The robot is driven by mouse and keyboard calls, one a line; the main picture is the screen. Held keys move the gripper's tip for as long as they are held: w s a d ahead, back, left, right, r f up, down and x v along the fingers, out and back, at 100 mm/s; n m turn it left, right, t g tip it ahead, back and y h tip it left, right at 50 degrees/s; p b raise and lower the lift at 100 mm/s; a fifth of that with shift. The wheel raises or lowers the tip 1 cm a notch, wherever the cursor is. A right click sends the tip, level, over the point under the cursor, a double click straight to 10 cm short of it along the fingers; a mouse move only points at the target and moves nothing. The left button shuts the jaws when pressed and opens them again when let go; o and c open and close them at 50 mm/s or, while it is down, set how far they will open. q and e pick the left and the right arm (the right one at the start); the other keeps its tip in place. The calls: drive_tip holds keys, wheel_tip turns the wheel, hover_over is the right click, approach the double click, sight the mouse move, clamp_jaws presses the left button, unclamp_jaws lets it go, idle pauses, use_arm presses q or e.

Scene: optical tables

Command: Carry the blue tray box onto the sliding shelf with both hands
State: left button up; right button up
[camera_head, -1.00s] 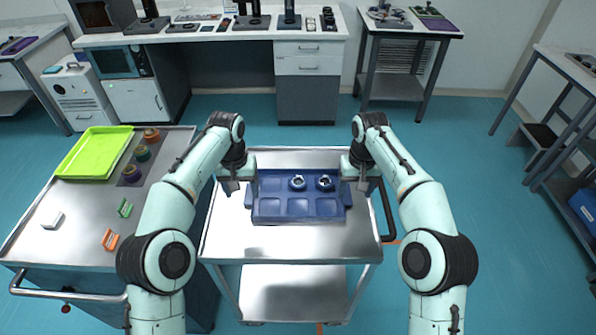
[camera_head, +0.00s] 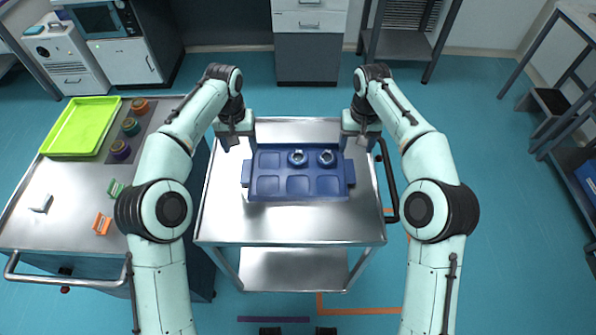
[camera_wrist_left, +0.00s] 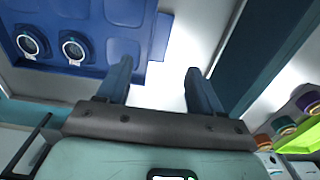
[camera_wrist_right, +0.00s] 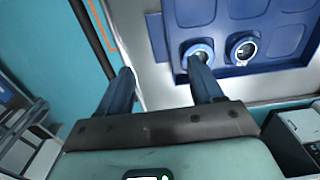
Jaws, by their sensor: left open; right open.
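The blue tray box (camera_head: 298,196) lies flat on the metal cart top (camera_head: 290,225), with two dark ring-shaped parts (camera_head: 298,157) (camera_head: 327,157) in its back compartments. My left gripper (camera_head: 236,143) is open and empty near the tray's back left corner. My right gripper (camera_head: 360,143) is open and empty near its back right corner. The left wrist view shows the tray (camera_wrist_left: 105,45) beside my left fingers (camera_wrist_left: 158,75). The right wrist view shows the tray (camera_wrist_right: 262,65) ahead of my right fingers (camera_wrist_right: 160,75). I cannot identify the sliding shelf.
A table (camera_head: 75,205) at left holds a green tray (camera_head: 80,126), several round parts and small orange and green holders. The cart has a handle (camera_head: 387,185) on its right and a lower shelf (camera_head: 293,268). A rack (camera_head: 565,110) stands at far right.

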sight(247, 170)
use_arm(q)
wheel_tip(247, 170, down, 10)
drive_tip(key=shift+f, duration=0.2)
use_arm(e)
wheel_tip(247, 170, down, 10)
drive_tip(key=shift+f, duration=0.2)
use_arm(q)
drive_tip(key=shift+c, duration=0.3)
use_arm(e)
drive_tip(key=shift+c, duration=0.3)
use_arm(q)
clamp_jaws()
use_arm(e)
clamp_jaws()
